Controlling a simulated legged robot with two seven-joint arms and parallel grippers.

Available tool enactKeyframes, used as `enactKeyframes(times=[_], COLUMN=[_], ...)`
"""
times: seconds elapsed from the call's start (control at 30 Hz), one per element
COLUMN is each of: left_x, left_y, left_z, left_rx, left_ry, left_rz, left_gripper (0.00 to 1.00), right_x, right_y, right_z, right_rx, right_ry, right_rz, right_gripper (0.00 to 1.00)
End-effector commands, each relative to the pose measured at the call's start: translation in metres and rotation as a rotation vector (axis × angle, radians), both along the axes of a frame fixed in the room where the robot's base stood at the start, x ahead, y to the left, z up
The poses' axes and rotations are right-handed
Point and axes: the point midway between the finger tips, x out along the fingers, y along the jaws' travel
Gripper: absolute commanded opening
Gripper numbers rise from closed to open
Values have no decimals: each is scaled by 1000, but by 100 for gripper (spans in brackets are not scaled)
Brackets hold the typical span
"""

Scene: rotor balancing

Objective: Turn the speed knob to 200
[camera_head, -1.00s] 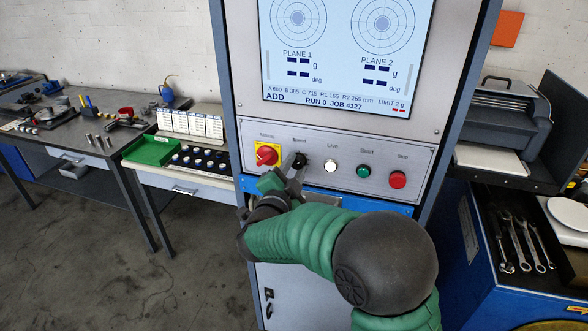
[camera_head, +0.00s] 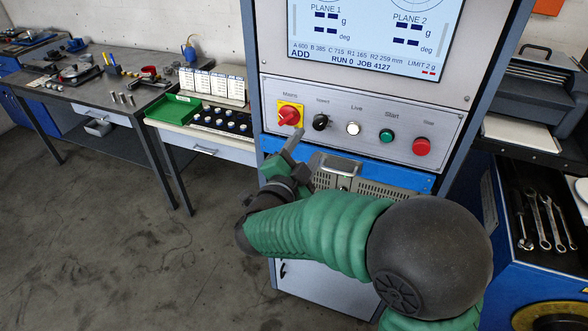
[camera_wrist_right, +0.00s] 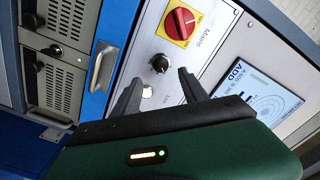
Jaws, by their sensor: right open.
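The speed knob (camera_head: 320,122) is a small black knob on the grey control panel, between the red-on-yellow mains switch (camera_head: 290,114) and the white live lamp (camera_head: 353,128). My right gripper (camera_head: 297,152) is below and left of the knob, apart from it. In the right wrist view the knob (camera_wrist_right: 159,63) shows beyond the gap between the two fingers of the open, empty gripper (camera_wrist_right: 160,82). The knob's scale and setting are too small to read. My left gripper is not in view.
The green start button (camera_head: 386,136) and red stop button (camera_head: 421,147) sit right of the knob. The screen (camera_head: 375,35) is above. Below the panel are a blue strip and a metal handle (camera_head: 340,166). A bench with a green tray (camera_head: 174,108) stands left.

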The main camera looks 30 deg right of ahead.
Motion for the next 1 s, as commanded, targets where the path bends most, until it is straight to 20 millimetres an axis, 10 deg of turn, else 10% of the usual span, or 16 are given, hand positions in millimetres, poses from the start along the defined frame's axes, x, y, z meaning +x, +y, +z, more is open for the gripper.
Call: enactKeyframes(times=[0.4, 1.0], left_x=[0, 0], left_y=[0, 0], left_z=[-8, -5], left_rx=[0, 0], left_ry=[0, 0], left_rz=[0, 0], left_gripper=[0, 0], right_x=[-54, -33], right_y=[64, 74], right_z=[-1, -8], right_rx=[1, -2], right_ry=[1, 53], right_rz=[-1, 125], right_gripper=[51, 51])
